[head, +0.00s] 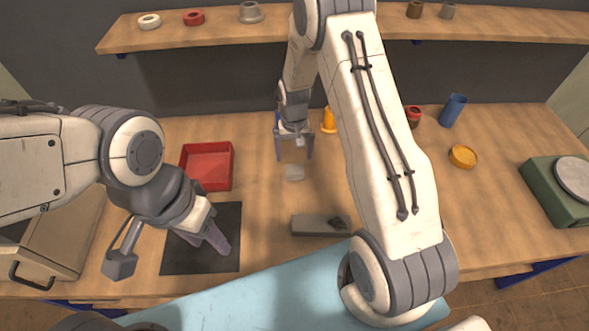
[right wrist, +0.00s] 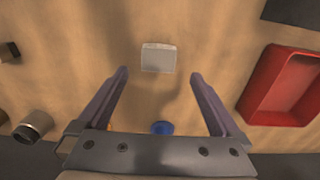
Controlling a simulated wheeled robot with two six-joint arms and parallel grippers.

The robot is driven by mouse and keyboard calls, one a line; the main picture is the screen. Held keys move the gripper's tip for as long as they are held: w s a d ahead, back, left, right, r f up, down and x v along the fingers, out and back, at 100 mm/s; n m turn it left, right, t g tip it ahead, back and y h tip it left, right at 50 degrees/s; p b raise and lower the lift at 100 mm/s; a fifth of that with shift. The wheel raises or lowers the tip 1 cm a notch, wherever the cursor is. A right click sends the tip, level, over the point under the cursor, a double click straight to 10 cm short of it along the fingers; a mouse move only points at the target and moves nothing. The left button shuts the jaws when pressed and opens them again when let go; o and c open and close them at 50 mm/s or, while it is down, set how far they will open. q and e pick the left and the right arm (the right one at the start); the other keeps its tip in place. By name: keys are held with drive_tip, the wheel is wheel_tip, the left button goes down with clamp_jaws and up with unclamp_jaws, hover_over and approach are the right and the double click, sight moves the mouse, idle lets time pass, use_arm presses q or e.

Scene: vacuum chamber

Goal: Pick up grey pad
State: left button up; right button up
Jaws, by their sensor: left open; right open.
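A small light grey pad (head: 294,172) lies on the wooden table near the middle. It also shows in the right wrist view (right wrist: 158,57), just beyond the fingertips and roughly centred between them. My right gripper (head: 294,157) is open and empty, pointing down just behind the pad in the head view. Its open fingers also show in the right wrist view (right wrist: 159,74), apart from the pad. My left gripper (head: 170,256) is open and empty over the dark mat (head: 205,262) at the left front.
A red tray (head: 183,172) stands left of the pad. A grey block (head: 308,226) with a dark piece on it lies in front. An orange item (head: 328,121) is behind the right gripper. A blue cup (head: 453,110), yellow dish (head: 462,156) and green scale (head: 548,190) are at right.

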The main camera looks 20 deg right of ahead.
sight(294, 169)
wheel_tip(294, 169, down, 3)
drive_tip(key=shift+f+p, duration=0.15)
drive_tip(key=shift+p, duration=0.15)
wheel_tip(294, 169, down, 5)
drive_tip(key=shift+w+d+p, duration=0.1)
drive_tip(key=shift+w+p, duration=0.05)
drive_tip(key=shift+p, duration=1.1)
drive_tip(key=shift+f, duration=0.3)
drive_tip(key=c, duration=1.3)
drive_tip(key=shift+r, duration=0.15)
drive_tip(key=shift+r+b, duration=0.4)
drive_tip(key=shift+r, duration=0.1)
wheel_tip(294, 169, up, 2)
drive_tip(key=shift+w+r+b, duration=0.1)
drive_tip(key=shift+r+b, duration=0.05)
drive_tip(key=shift+b, duration=0.4)
drive_tip(key=s+d+r+b, duration=0.1)
drive_tip(key=s+d+r, duration=0.1)
drive_tip(key=d, duration=0.1)
drive_tip(key=s+d+r+b, duration=0.1)
drive_tip(key=s+d+r, duration=0.2)
drive_tip(key=s+d+r+b, duration=0.1)
drive_tip(key=s+d+r, duration=0.1)
drive_tip(key=d, duration=0.1)
drive_tip(key=shift+s+r, duration=0.25)
drive_tip(key=shift+s, duration=0.15)
